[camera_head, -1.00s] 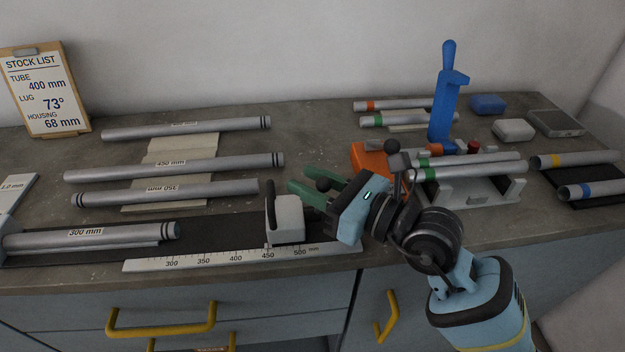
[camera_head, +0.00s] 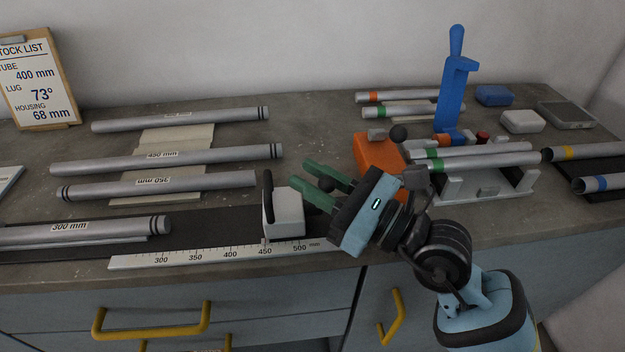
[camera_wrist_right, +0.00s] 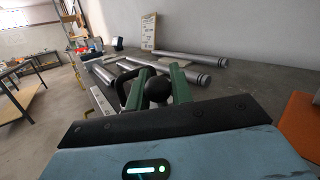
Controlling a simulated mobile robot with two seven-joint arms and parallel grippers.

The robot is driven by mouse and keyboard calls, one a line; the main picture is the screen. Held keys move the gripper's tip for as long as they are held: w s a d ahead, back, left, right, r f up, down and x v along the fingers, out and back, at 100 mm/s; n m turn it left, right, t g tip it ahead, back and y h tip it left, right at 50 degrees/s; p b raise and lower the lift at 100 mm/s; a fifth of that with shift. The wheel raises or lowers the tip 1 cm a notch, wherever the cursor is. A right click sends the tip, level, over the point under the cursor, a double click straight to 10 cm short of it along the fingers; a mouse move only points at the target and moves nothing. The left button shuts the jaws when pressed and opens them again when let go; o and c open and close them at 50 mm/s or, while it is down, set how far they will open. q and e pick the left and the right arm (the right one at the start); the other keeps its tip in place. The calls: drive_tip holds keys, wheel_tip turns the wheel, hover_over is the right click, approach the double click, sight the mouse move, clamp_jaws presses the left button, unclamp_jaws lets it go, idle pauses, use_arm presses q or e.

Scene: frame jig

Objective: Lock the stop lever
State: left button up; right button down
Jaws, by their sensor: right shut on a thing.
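The grey stop block (camera_head: 284,217) stands at the long scale, near the 450–500 marks, with an upright black handle on its left side. In the right wrist view the knob (camera_wrist_right: 158,89) sits between the two green fingers, with the black handle (camera_wrist_right: 128,86) beyond. The lever's arm and its join to the block are hidden. My left gripper is not in view.
Labelled grey tubes (camera_head: 168,160) lie left and behind. The scale (camera_head: 215,254) runs along the front edge. An orange block (camera_head: 377,153) with a black ball and a fixture (camera_head: 480,190) holding tubes stand close right of my gripper. A blue upright tool (camera_head: 454,90) stands behind.

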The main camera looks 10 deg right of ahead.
drive_tip(key=n+b, duration=0.1)
drive_tip(key=s+n+y+b, duration=0.1)
drive_tip(key=shift+f+b, duration=0.35)
drive_tip(key=shift+b, duration=0.05)
drive_tip(key=shift+s+r+n+y+b, duration=0.15)
drive_tip(key=shift+s+n+y+b, duration=0.1)
drive_tip(key=shift+n+y+b, duration=0.2)
drive_tip(key=c, duration=1.5)
unclamp_jaws()
